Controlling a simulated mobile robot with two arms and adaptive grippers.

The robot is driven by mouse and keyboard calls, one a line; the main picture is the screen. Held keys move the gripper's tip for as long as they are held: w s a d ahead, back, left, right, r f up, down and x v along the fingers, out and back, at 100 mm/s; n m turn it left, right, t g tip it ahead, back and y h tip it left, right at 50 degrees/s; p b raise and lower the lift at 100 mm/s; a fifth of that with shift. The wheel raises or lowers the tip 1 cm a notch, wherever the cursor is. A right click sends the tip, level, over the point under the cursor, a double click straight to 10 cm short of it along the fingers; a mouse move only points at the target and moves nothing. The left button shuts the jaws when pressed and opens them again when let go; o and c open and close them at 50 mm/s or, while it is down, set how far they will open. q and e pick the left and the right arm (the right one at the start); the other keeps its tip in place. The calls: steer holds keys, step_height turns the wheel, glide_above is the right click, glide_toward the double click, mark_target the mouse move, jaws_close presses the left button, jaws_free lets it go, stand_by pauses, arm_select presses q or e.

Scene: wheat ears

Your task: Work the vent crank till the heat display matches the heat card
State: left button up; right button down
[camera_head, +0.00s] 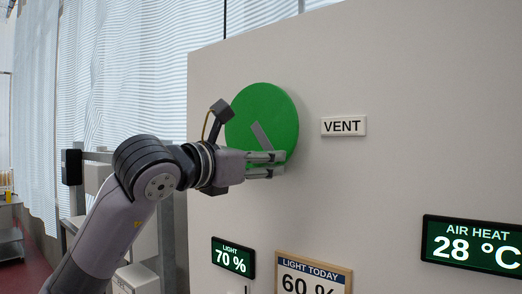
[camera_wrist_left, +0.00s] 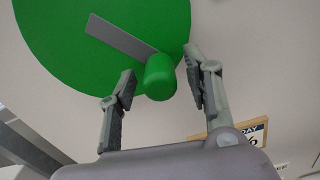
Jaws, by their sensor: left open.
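The vent crank is a green disc (camera_head: 268,108) with a grey bar (camera_head: 262,135) on its face, mounted on the pale wall panel. In the left wrist view its green knob (camera_wrist_left: 160,76) sticks out near the disc's lower edge. My left gripper (camera_head: 282,164) is open at the disc's lower part, with a finger on each side of the knob; clear gaps show beside it. The air heat display (camera_head: 472,245) at lower right reads 28 °C. No heat card shows in these views. My right gripper is out of view.
A VENT label (camera_head: 343,126) is right of the disc. Below are a light display (camera_head: 233,258) reading 70 % and a wood-framed "Light today" card (camera_head: 313,275) reading 60 %. A grey metal frame (camera_head: 168,235) stands behind my left arm.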

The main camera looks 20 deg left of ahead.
arm_select(q)
steer(key=shift+w, duration=0.2)
jaws_close()
stand_by(0.6)
